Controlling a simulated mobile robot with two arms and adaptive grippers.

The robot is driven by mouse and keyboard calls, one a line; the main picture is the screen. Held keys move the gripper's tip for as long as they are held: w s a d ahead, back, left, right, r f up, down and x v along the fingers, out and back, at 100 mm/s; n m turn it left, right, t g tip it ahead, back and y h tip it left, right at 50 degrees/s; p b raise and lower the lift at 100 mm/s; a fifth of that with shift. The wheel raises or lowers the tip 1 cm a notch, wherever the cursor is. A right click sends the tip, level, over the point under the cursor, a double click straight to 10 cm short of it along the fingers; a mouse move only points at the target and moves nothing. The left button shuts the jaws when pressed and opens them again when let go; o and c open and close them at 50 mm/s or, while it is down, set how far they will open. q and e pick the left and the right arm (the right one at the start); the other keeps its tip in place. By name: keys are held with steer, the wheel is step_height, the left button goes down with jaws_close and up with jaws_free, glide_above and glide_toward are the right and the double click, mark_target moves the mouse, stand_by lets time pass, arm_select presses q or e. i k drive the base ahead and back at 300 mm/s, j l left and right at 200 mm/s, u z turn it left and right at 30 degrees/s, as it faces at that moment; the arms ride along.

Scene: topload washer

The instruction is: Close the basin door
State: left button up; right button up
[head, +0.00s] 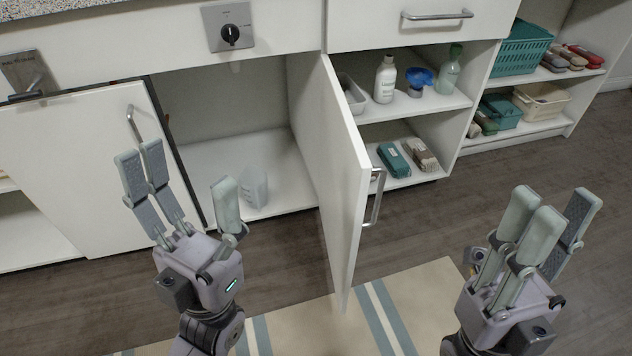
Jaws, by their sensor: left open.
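A white cabinet door (342,165) with a metal bar handle (374,198) stands swung out from the cabinet in the middle of the head view. Which one is the basin door is not marked. My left gripper (182,178) is open and empty, with its fingers in front of the left panel's right edge, below that handle. My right gripper (560,212) is open and empty over the floor, right of and apart from the swung-out door.
The cabinet compartment (228,110) between the doors is exposed, with a pale bottle (254,186) inside. Shelves at the right hold bottles (385,80), packs and baskets (521,50). A striped rug (300,330) lies on the wooden floor (440,225). The floor right of the middle door is clear.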

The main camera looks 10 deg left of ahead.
mark_target(346, 169)
steer(key=i+l+u, duration=0.1)
steer(key=u, duration=0.35)
steer(key=l+u, duration=0.6)
steer(key=u, duration=0.3)
steer(key=l, duration=0.65)
steer(key=k+l, duration=0.1)
steer(key=l, duration=0.6)
